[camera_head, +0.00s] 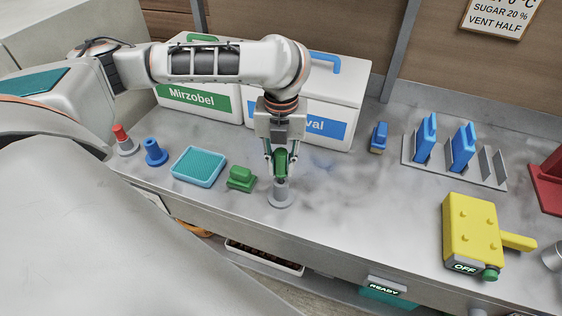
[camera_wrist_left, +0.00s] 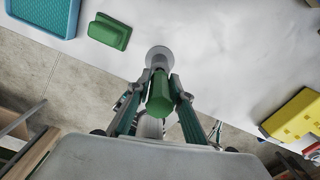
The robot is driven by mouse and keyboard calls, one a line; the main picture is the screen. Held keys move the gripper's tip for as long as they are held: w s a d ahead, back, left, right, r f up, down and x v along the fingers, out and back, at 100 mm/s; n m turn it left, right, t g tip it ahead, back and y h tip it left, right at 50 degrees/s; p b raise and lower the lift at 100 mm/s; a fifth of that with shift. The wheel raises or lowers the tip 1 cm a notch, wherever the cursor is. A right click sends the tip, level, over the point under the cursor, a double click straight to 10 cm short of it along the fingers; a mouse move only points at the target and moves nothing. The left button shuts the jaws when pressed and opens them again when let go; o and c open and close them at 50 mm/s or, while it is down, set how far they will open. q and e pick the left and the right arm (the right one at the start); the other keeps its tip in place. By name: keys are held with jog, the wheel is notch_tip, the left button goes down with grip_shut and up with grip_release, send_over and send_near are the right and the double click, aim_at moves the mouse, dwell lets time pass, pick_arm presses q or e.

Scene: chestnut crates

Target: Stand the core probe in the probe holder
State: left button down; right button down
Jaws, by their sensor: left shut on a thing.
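The core probe has a green handle (camera_head: 281,162), which also shows in the wrist view (camera_wrist_left: 160,95). My left gripper (camera_head: 281,160) points down and is shut on this handle, with a finger on either side. Directly below is a grey round holder (camera_head: 281,200) with a wide base on the counter; its disc shows beyond the handle in the wrist view (camera_wrist_left: 158,55). The probe looks upright and in line with the holder. Its lower end is hidden, so I cannot tell how deep it sits. My right gripper is not in view.
A green block (camera_head: 241,179), a teal tray (camera_head: 199,167), a blue piece (camera_head: 155,153) and a red-topped piece (camera_head: 123,140) stand left. White crates (camera_head: 320,95) stand behind. A rack (camera_head: 420,170) and yellow device (camera_head: 471,230) are right. The counter between is clear.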

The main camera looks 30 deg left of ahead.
aim_at(281, 173)
pick_arm(q)
jog(key=shift+f, duration=1.5)
jog(key=c, duration=1.7)
grip_release()
notch_tip(281, 173, up, 12)
jog(key=shift+r, duration=0.1)
